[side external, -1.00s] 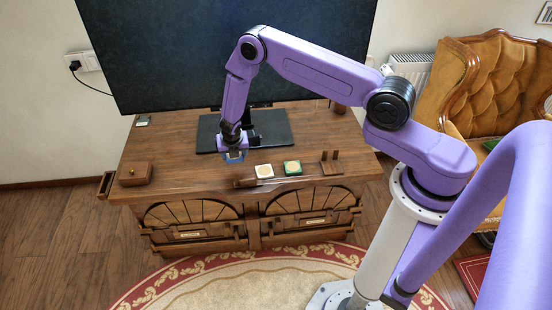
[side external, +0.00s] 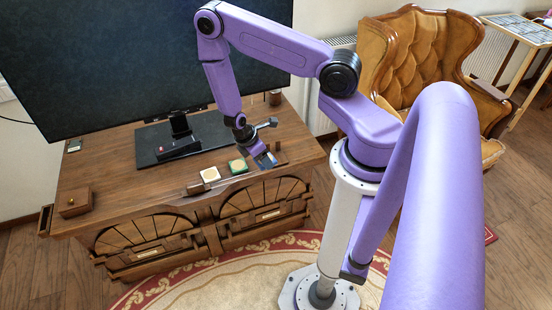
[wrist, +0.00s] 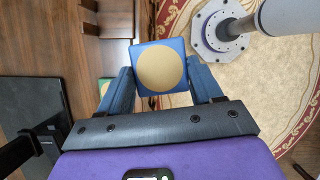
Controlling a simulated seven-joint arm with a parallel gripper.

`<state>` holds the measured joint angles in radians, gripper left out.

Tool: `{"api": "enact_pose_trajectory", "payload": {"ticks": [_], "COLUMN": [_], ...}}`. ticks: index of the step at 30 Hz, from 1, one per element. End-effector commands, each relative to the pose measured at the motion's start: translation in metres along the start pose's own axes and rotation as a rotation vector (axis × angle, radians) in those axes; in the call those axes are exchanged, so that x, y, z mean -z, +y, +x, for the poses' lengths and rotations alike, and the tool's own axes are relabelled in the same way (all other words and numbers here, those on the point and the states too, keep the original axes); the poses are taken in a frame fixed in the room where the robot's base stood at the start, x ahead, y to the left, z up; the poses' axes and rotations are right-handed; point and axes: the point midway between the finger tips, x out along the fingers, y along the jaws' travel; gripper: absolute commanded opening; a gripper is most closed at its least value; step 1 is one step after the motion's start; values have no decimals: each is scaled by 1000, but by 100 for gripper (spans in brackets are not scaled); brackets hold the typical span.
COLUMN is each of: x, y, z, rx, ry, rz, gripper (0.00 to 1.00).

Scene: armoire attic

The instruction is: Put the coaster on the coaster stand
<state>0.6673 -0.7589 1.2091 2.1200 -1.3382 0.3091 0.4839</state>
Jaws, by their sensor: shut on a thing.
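My gripper (side external: 263,156) is shut on a blue square coaster with a tan round centre (wrist: 160,68), seen between the fingers in the wrist view. In the side view the blue coaster (side external: 266,161) is tilted, above the front right part of the cabinet top. A small wooden piece with uprights (side external: 277,147), which looks like the coaster stand, is mostly hidden behind my gripper. I cannot tell whether the coaster touches it.
A white coaster (side external: 210,174) and a green coaster (side external: 238,166) lie left of my gripper. A wooden block (side external: 197,187) is at the front edge. A wooden box (side external: 75,202) stands far left. The large television (side external: 140,60) on its black base (side external: 150,150) is behind.

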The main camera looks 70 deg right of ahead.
Motion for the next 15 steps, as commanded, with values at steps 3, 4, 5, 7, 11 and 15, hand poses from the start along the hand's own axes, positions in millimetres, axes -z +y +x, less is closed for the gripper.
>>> {"api": "enact_pose_trajectory", "payload": {"ticks": [3,4,5,7,11,15], "x": [-35,-42,-48,-61,-78,-88], "y": [-29,-35,-40,-53,-70,-80], "z": [4,5,5,5,6,5], "rx": [82,99,114,147,189,215], "ry": [-1,0,1,2,3,3], "rz": [189,232,270,349,455,519], "gripper": [35,35,35,35,35,35]}}
